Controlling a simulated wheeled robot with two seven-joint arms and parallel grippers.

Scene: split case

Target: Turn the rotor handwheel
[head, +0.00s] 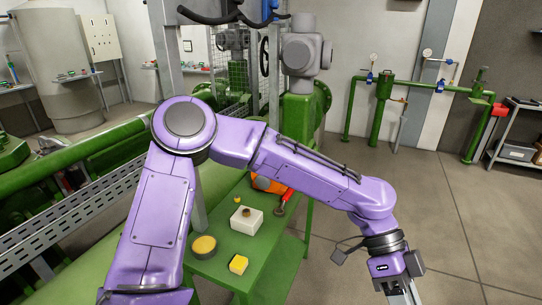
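A dark, thin wheel (264,57), seen nearly edge-on, stands at the upper middle beside a grey valve-like housing (303,55) on green machinery. It may be the rotor handwheel, but I cannot tell for sure. My purple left arm rises from the lower left, bends at the elbow and reaches to the lower right. My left gripper (404,292) points down at the bottom edge, well away from the wheel. Its fingertips are cut off, so its opening is unclear. My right gripper is out of view.
A green table (252,268) carries a white box (246,220), a yellow round tin (203,246), a yellow block (238,264) and a red-handled tool (284,200). Green pipework (382,100) stands at the back right. The floor at right is clear.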

